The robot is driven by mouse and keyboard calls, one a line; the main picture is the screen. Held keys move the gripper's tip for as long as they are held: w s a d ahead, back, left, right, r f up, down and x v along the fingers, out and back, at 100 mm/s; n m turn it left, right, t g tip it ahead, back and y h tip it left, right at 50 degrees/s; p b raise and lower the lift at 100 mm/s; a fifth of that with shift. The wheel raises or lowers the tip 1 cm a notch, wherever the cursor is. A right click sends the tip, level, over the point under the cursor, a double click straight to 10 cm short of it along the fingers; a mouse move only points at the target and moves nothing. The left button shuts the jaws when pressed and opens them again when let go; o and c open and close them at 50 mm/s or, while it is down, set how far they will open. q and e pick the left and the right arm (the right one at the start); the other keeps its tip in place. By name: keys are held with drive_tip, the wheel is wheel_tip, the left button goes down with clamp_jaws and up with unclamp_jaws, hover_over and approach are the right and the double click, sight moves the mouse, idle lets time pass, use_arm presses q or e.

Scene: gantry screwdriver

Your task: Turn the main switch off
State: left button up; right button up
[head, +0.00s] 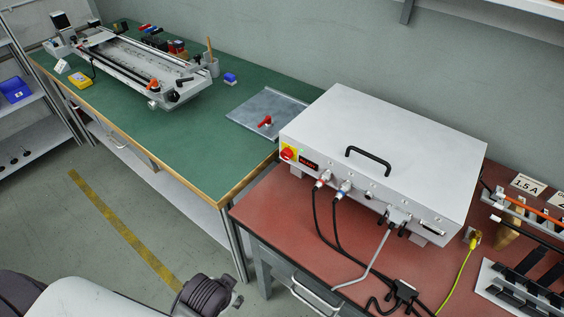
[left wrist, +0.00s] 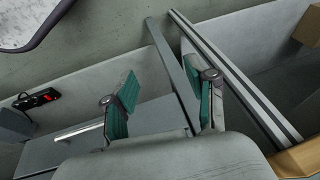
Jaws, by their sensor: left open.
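The main switch (head: 287,153) is a red rotary knob on a yellow plate. It sits at the left end of the front face of the large white control box (head: 400,135), beside a small red-lit display (head: 309,164). The knob's exact angle is too small to read. My left arm comes in at the bottom left of the head view, low and in front of the tables, well apart from the switch. In the left wrist view my left gripper (left wrist: 165,92) is open and empty, with teal-padded fingers spread. The switch is not identifiable there. My right gripper is not seen.
The box stands on a red-topped table (head: 265,208), with cables hanging from its front. A green-topped workbench (head: 165,130) adjoins at left, holding a gantry device (head: 150,70) and a metal plate with a red handle (head: 265,122). Floor shows free in front of the workbench.

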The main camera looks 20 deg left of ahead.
sight(284, 155)
use_arm(q)
drive_tip(key=w+a+r+m+t+y+b, duration=0.1)
drive_tip(key=w+a+r+m+t+y, duration=0.1)
drive_tip(key=w+a+r+m+t, duration=0.5)
drive_tip(key=w+r+m+t+y, duration=0.25)
drive_tip(key=w+r+m, duration=0.35)
drive_tip(key=r, duration=0.5)
drive_tip(key=w+d+r+m+t+h, duration=0.2)
drive_tip(key=d+m+h, duration=0.3)
drive_tip(key=m, duration=0.7)
drive_tip(key=w+d+r+m+t+h, duration=0.25)
drive_tip(key=m+h, duration=0.45)
drive_tip(key=m, duration=0.5)
drive_tip(key=shift+g+y, duration=0.25)
drive_tip(key=shift+g, duration=0.25)
drive_tip(key=p+x, duration=0.3)
drive_tip(key=x, duration=0.9)
drive_tip(key=shift+w+d, duration=0.2)
drive_tip(key=shift+d, duration=0.1)
clamp_jaws()
